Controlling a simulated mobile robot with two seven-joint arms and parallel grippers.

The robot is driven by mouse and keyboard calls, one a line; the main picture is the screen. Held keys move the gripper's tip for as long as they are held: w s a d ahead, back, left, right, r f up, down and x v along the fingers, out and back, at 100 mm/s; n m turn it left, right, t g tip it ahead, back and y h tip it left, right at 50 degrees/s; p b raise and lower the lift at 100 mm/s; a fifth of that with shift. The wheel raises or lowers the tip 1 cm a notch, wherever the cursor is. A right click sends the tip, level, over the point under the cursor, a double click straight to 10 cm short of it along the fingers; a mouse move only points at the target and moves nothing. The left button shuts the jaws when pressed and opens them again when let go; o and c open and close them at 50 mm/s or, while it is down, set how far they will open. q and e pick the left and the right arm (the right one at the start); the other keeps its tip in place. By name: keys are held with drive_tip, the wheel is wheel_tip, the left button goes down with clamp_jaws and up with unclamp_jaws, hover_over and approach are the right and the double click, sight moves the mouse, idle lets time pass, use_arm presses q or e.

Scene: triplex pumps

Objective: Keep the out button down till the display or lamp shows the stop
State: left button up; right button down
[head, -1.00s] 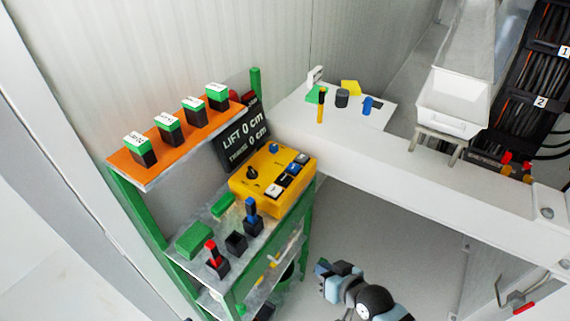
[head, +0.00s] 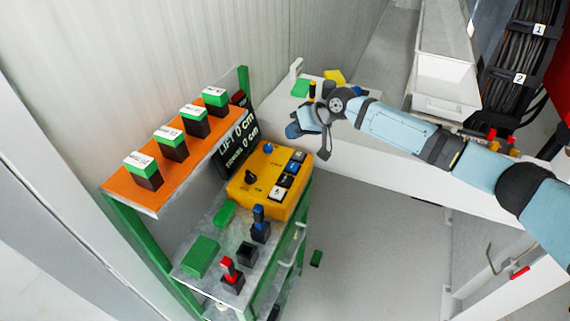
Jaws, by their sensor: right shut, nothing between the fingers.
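A yellow control box (head: 268,178) sits on the green-framed shelf unit, with a column of black, blue and white buttons on its right side and a dark knob and a blue knob on its left. The button labels are too small to read. Behind it a black display (head: 237,139) reads "LIFT 0 cm" and a second line that also ends in 0 cm. My right gripper (head: 297,133) is shut and empty, in the air above and to the right of the box, apart from the buttons. My left gripper is not in view.
An orange shelf (head: 160,187) holds several black-and-green labelled blocks. Below it stand a blue-topped lever (head: 260,224), a red-topped lever (head: 230,273) and green blocks. A white ledge (head: 380,170) runs behind my arm.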

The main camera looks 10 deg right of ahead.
drive_tip(key=shift+d+r, duration=0.15)
drive_tip(key=shift+d, duration=0.05)
drive_tip(key=shift+a, duration=0.1)
drive_tip(key=b, duration=0.6)
hover_over(293, 164)
wheel_tip(293, 164, down, 7)
drive_tip(key=shift+r, duration=0.1)
drive_tip(key=shift+f+b, duration=0.35)
drive_tip(key=shift+f, duration=0.7)
idle(0.7)
drive_tip(key=shift+f, duration=0.1)
